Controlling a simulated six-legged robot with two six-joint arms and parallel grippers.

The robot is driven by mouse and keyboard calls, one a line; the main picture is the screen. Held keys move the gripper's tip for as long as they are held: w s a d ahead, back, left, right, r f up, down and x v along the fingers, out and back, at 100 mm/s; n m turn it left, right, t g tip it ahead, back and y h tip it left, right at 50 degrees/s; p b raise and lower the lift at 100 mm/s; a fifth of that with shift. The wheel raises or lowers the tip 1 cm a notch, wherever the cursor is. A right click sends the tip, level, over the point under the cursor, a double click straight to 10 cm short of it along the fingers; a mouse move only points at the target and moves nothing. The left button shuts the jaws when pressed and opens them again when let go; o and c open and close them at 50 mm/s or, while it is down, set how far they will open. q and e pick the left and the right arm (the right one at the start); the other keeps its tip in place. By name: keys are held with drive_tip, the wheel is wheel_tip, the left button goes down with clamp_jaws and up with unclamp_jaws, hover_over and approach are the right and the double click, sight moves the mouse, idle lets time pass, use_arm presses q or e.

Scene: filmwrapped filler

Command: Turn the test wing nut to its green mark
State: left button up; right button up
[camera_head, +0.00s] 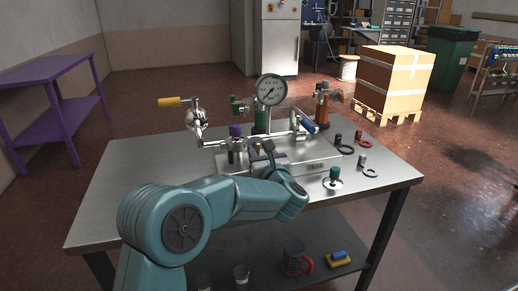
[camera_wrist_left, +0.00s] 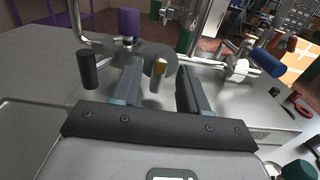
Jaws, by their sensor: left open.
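My left gripper (camera_head: 263,147) is over the middle of the metal manifold block (camera_head: 313,167), behind my forearm. In the left wrist view its two dark fingers (camera_wrist_left: 160,88) are open and apart. A small upright piece with a brass-coloured tip (camera_wrist_left: 158,68) shows between the fingers, with a grey round disc behind it. I cannot tell whether it is the test wing nut or whether a finger touches it. A black cylinder (camera_wrist_left: 88,70) stands left of the fingers. No green mark on a nut can be made out. My right gripper is not in view.
A pressure gauge (camera_head: 270,89) rises behind the gripper. A purple knob (camera_head: 235,130) and a yellow-handled valve (camera_head: 170,102) are left; a blue handle (camera_head: 307,126) is right. Loose rings (camera_head: 345,149) and a teal-topped piece (camera_head: 334,173) lie on the steel table (camera_head: 130,188), whose left side is clear.

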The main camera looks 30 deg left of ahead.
use_arm(q)
drive_tip(key=shift+x, duration=1)
clamp_jaws()
